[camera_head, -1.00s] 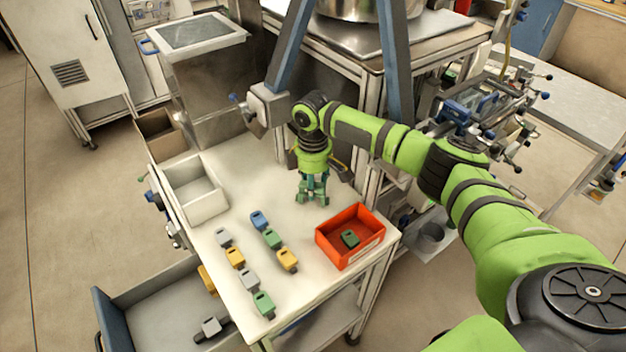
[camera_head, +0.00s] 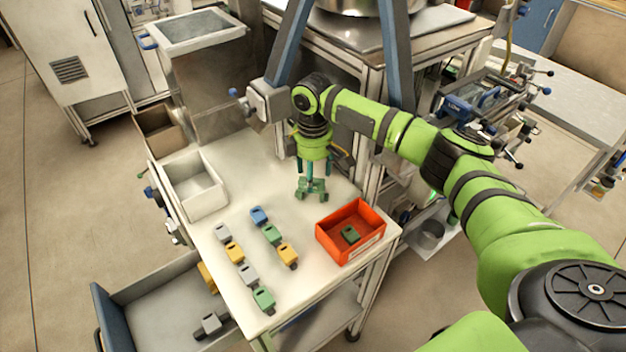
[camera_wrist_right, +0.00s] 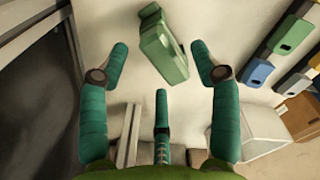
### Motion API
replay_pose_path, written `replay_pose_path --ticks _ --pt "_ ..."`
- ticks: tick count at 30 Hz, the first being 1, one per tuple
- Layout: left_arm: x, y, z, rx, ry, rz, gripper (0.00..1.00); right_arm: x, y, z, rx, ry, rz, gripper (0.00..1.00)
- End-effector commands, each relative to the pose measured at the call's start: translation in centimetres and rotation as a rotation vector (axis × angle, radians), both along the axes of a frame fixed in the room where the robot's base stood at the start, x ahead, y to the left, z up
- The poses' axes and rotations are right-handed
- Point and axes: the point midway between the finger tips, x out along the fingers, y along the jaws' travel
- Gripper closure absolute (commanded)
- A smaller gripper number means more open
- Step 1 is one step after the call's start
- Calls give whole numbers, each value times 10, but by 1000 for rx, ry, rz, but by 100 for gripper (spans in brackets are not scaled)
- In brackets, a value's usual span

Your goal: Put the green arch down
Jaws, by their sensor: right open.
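The green arch (camera_head: 311,190) is on the white table, below my right gripper (camera_head: 312,172). In the right wrist view the green arch (camera_wrist_right: 163,48) lies tilted in the picture, just beyond and between the spread fingertips. My right gripper (camera_wrist_right: 158,66) is open there, with teal fingers on both sides and one below. A gap shows between the arch and each fingertip. My left gripper is in neither view.
An orange box (camera_head: 337,249) with a dark green block (camera_head: 350,233) inside stands right of the arch. Several coloured blocks, including a blue one (camera_head: 259,215), lie in rows at front left. A white bin (camera_head: 205,205) stands at the table's left edge.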

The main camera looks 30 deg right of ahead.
Motion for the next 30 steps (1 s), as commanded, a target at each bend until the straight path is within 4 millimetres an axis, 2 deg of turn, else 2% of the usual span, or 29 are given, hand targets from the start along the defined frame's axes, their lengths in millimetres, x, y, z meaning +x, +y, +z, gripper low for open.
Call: replay_pose_path --ticks 6,12,18,26,30 --pt "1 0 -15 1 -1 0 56 1 0 48 1 -6 -1 37" --pt "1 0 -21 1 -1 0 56 0 0 81 0 -3 -1 37" --pt "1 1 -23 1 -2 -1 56 -1 0 94 0 0 -1 37" --pt "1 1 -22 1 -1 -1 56 -1 0 95 0 0 -1 37" --pt "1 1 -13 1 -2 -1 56 -1 0 104 0 0 -1 37"
